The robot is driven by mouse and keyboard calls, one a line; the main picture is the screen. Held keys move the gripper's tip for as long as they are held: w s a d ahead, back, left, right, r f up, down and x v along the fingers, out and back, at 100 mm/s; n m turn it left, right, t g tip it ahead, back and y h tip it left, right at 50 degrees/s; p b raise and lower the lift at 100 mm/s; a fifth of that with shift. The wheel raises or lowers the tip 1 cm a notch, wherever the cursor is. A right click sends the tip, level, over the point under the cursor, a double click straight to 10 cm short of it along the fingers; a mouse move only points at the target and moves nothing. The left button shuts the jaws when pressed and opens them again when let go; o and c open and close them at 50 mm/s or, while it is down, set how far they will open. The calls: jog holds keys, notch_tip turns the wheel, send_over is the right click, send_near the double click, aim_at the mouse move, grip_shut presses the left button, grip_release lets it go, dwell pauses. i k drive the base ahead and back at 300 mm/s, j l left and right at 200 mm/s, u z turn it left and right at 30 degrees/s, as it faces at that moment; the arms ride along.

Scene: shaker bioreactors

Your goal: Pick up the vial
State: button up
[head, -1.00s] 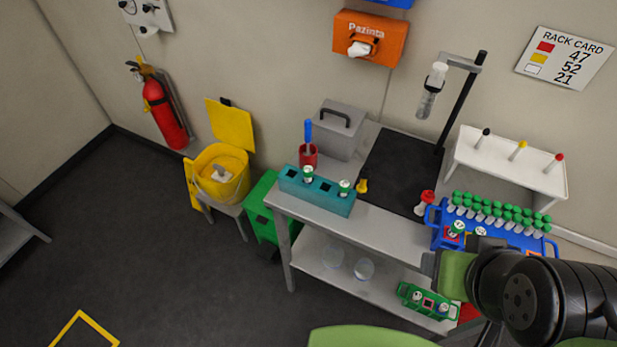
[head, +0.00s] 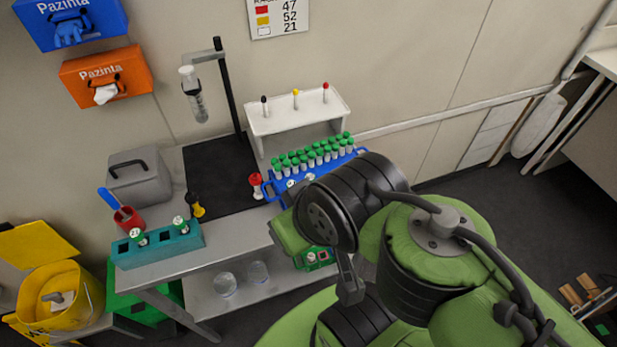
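Several green-capped vials are in view, and I cannot tell which one the task means. One vial (head: 138,237) and another vial (head: 180,223) stand upright in the teal rack (head: 160,250) at the left end of the bench. Many green-capped tubes (head: 310,157) stand in rows in the blue rack (head: 272,187), partly behind my arm. A small green rack (head: 312,258) on the lower shelf is partly hidden by my arm. A dark grey part that may be my gripper (head: 349,280) hangs below my arm, right of the bench; its fingers cannot be made out.
A red cup (head: 128,219) with a blue tool, a grey box (head: 139,177), a yellow-and-black item (head: 196,206) and a red-topped item (head: 256,186) stand on the bench. A stand (head: 229,90) rises from the black mat (head: 215,165). A white shelf (head: 297,113) stands behind.

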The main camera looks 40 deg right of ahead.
aim_at(136, 234)
jog(key=i+j+u, duration=0.15)
jog(key=j, duration=0.3)
jog(key=i+j+u, duration=0.15)
jog(key=j, duration=0.25)
jog(key=i+j+u, duration=0.2)
jog(key=j, duration=0.2)
jog(key=i+j+u, duration=0.15)
jog(key=j, duration=0.25)
